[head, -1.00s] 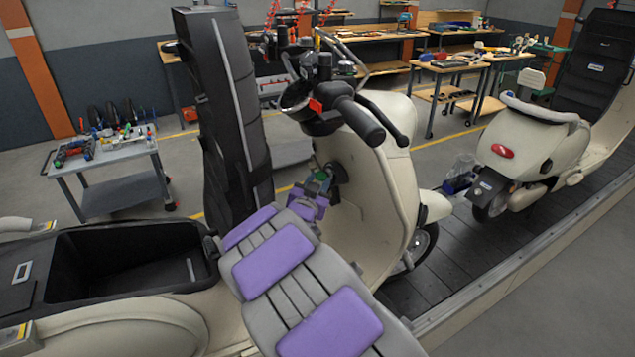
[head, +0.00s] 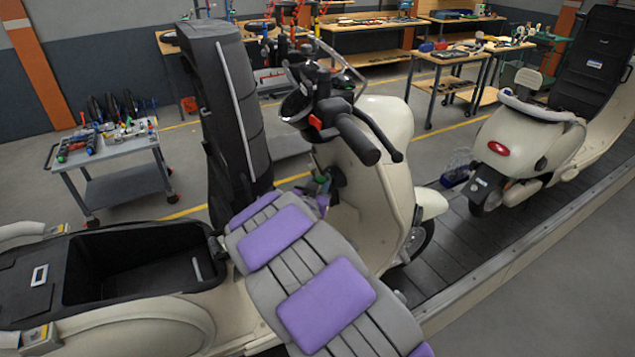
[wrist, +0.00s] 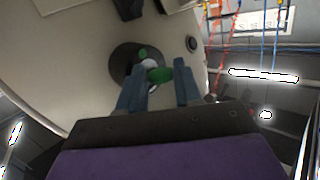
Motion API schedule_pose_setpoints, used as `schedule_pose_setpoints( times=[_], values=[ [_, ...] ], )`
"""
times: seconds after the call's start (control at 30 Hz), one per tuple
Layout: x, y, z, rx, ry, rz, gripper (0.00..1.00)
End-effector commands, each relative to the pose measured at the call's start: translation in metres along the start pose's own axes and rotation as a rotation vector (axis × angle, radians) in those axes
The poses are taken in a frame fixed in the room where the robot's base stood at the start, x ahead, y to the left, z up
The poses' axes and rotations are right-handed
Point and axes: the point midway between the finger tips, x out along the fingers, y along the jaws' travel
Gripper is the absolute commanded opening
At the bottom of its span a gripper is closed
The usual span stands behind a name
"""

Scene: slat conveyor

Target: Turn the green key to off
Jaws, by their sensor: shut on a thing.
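The green key (wrist: 160,75) sits in a dark round lock (wrist: 122,62) on the scooter's cream front panel, in the wrist view. A second small green patch shows just above it, on the lock side. My gripper (wrist: 158,69) is shut on the key, with one blue-grey finger on each side of it. In the head view my gripper (head: 322,187) is at the cream panel (head: 345,215) below the handlebar, partly hidden by my arm. The key's exact angle is hard to tell.
The scooter's handlebar (head: 355,135) and mirror stand above my gripper. A tall black panel (head: 225,110) rises to the left, and an open seat bin (head: 140,265) lies at lower left. Another scooter (head: 525,145) stands further along the slat conveyor (head: 460,235).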

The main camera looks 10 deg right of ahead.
Motion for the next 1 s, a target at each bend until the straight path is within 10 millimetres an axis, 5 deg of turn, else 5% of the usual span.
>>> schedule_pose_setpoints(
  times=[1.0],
  values=[
    [-0.0007,-0.0008,-0.0046,-0.065,-0.061,0.004,0.12]
  ],
)
